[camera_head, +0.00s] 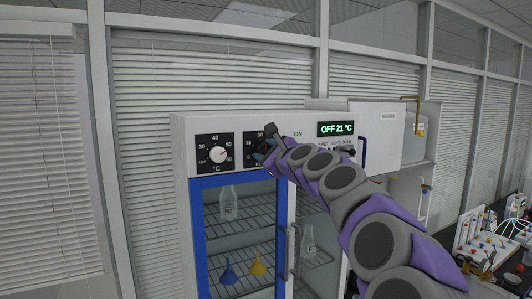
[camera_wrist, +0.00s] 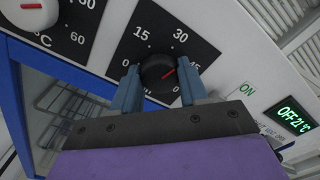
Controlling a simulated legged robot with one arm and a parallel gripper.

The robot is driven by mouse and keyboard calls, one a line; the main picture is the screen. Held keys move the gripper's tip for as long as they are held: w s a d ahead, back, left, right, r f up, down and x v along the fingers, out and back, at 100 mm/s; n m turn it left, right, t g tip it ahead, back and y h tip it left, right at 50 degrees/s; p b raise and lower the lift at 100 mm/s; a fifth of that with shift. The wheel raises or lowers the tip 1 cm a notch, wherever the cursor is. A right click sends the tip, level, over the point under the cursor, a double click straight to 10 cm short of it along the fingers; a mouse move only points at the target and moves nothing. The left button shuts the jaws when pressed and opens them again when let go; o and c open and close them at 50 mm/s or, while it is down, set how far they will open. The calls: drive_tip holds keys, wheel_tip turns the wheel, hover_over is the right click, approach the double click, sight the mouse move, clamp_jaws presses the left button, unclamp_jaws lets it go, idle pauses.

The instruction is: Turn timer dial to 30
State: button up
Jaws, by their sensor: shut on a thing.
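The timer dial (camera_wrist: 157,72) is a round black knob with a red mark, on a black scale plate (camera_wrist: 150,20) with white numbers. In the wrist view 15 and 30 show above it, and other numbers are partly covered by my fingers. The red mark lies on the knob's right side, to the right of the 30 direction. My gripper (camera_wrist: 158,84) is shut on the dial, with one blue-grey finger on each side.
A white temperature knob (camera_head: 217,154) sits on another black plate to the left. A green display (camera_head: 336,129) reads "OFF 21 °C" to the right. Below is a blue-framed glass door (camera_head: 197,235) with a handle (camera_head: 291,250); glassware and funnels stand inside.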

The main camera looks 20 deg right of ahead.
drive_tip(key=shift+f+n, duration=0.1)
drive_tip(key=shift+n, duration=1.6)
drive_tip(key=shift+c, duration=0.3)
drive_tip(key=o, duration=1.1)
drive_tip(key=shift+c, duration=0.2)
drive_tip(key=shift+s, duration=0.1)
drive_tip(key=s+b, duration=0.2)
drive_tip(key=s, duration=1.5)
drive_tip(key=shift+d, duration=0.3)
